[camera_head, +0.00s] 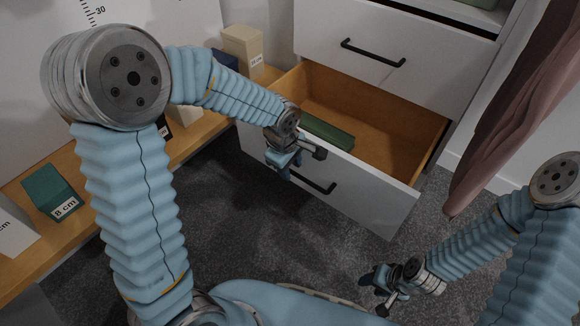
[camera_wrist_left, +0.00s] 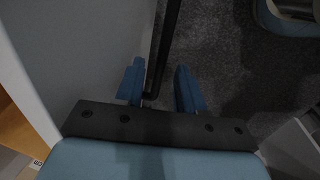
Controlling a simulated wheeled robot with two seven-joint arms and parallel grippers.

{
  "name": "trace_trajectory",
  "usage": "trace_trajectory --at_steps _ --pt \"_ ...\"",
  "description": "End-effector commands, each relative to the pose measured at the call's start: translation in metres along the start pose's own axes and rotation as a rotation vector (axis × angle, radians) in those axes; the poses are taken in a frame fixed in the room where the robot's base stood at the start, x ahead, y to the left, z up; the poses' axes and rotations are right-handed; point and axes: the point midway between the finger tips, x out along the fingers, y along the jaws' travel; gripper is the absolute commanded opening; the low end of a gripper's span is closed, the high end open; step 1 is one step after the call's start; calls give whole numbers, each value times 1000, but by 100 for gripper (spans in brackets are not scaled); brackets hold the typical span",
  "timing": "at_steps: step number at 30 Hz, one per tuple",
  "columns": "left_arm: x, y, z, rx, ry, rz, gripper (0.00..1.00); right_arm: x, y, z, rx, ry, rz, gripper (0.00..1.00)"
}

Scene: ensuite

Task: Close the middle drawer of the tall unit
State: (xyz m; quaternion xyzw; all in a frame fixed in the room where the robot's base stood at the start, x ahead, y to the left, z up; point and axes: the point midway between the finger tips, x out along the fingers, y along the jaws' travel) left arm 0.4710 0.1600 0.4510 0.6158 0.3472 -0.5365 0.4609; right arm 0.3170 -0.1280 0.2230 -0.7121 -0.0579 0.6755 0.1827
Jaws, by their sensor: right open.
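A white-fronted drawer (camera_head: 372,206) of the tall unit stands pulled out, with bare wood inside and a green box (camera_head: 326,131) lying in it. Its black bar handle (camera_head: 313,182) is partly hidden by my left gripper (camera_head: 285,172). In the left wrist view, the handle (camera_wrist_left: 167,45) runs between the two blue fingers of the left gripper (camera_wrist_left: 160,88). The fingers are apart, with the bar close to the left finger and a gap to the right one. My right gripper (camera_head: 378,288) is open and empty above the carpet, away from the drawer.
A drawer front (camera_head: 385,50) above sits shut, with its own black handle. A wooden bench (camera_head: 85,190) with labelled blocks, including a green one (camera_head: 50,192), runs along the left. A pink cloth (camera_head: 525,110) hangs at right. Grey carpet (camera_head: 240,240) is clear before the drawer.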

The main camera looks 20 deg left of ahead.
Motion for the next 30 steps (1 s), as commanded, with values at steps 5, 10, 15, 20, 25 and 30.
trace_trajectory --at_steps 5,10,15,20,25,30 --pt "2 0 0 0 0 0 38 0 0 0 0 0 0 47" --pt "1 0 0 1 0 0 27 0 0 0 0 0 0 47" --pt "1 0 0 1 0 0 1 0 0 0 0 0 0 47" --pt "1 0 0 1 0 0 0 0 0 0 0 0 0 47" --pt "1 0 0 1 0 0 0 0 0 0 0 0 0 47" --pt "2 5 0 1 1 1 0 0 0 0 0 0 0 47"
